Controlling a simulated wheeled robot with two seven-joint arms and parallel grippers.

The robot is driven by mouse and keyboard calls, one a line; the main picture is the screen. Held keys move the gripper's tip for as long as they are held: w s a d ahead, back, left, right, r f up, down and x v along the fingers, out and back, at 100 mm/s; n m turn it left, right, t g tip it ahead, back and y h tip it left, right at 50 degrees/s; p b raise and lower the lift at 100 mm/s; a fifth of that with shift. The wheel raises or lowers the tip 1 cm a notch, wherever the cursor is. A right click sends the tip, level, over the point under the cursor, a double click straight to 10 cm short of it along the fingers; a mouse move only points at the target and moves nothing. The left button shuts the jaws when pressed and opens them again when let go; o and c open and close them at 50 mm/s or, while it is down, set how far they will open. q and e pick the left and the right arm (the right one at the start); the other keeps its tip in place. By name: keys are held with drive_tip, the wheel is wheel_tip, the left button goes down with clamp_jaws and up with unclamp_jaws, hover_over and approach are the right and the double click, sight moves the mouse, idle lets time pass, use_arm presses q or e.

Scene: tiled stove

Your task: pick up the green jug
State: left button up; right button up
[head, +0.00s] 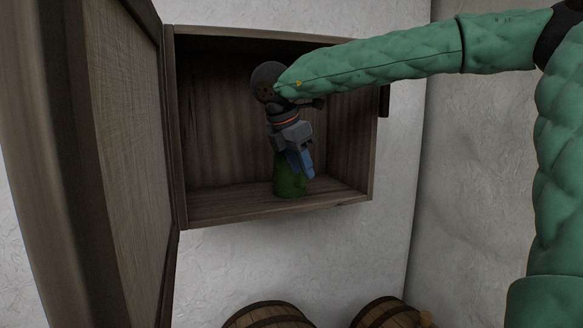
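The green jug (289,182) stands on the floor of an open wooden wall cabinet (270,208), right of its middle. My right gripper (303,168) reaches into the cabinet from above, pointing down at the jug. Its blue fingers overlap the jug's upper part and right side in the picture. The upper part of the jug is hidden behind the gripper. I cannot tell whether the fingers touch the jug or how far apart they are. My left gripper is not in view.
The cabinet door (128,150) hangs open on the left, close to the camera. The rest of the cabinet looks empty. Two wooden barrels, one (268,316) below the cabinet and one (388,313) further right, stand near a white wall (335,255).

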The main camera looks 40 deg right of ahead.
drive_tip(key=shift+f, duration=0.2)
clamp_jaws()
drive_tip(key=shift+r, duration=0.1)
idle(1.2)
